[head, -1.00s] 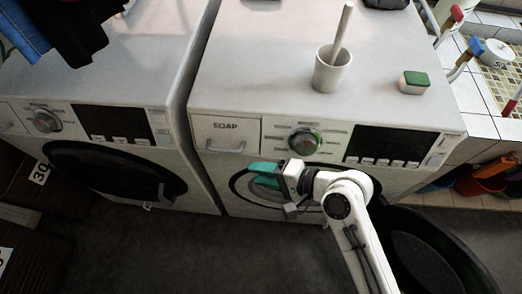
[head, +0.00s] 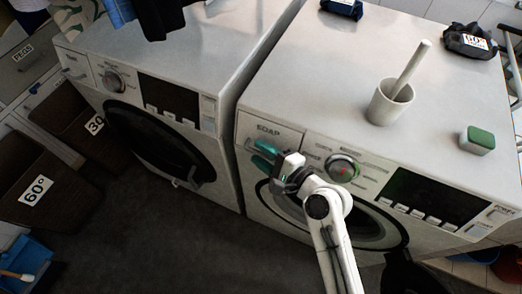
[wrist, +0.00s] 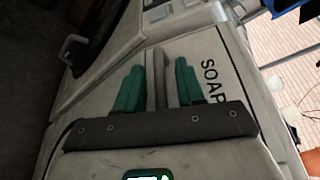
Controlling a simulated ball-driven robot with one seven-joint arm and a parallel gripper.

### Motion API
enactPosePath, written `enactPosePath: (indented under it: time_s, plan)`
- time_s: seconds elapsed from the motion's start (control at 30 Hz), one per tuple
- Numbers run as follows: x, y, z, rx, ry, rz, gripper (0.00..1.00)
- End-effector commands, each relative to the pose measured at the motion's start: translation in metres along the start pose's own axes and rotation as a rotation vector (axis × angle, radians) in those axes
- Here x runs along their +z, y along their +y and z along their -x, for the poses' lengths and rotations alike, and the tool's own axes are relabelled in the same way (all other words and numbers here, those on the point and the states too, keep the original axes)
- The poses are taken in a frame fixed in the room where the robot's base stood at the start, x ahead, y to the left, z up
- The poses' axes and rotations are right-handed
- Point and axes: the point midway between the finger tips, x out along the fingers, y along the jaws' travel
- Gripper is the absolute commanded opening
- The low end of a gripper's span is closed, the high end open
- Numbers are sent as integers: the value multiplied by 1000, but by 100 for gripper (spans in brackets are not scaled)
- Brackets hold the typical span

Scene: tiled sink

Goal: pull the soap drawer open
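The soap drawer (head: 270,131), marked SOAP, is at the upper left of the right washing machine's front and looks shut. My gripper partly hides the handle in the head view. The SOAP lettering (wrist: 212,80) is right of the fingers in the wrist view.
A white cup with a stick (head: 390,103) and a green-topped block (head: 476,140) stand on the right machine (head: 300,75). A second machine (head: 190,70) is at left. Dark bins (head: 45,185) stand further left. The floor in front is clear.

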Motion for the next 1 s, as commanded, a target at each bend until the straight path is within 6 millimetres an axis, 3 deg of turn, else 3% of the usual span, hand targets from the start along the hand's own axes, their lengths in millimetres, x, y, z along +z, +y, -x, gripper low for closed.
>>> enactPosePath:
  time_s: [0.37,0.77,1.0]
  plan:
    - [0,0,-7,0,0,1,38]
    - [0,0,-6,1,0,1,2]
    - [0,1,-6,1,1,0,0]
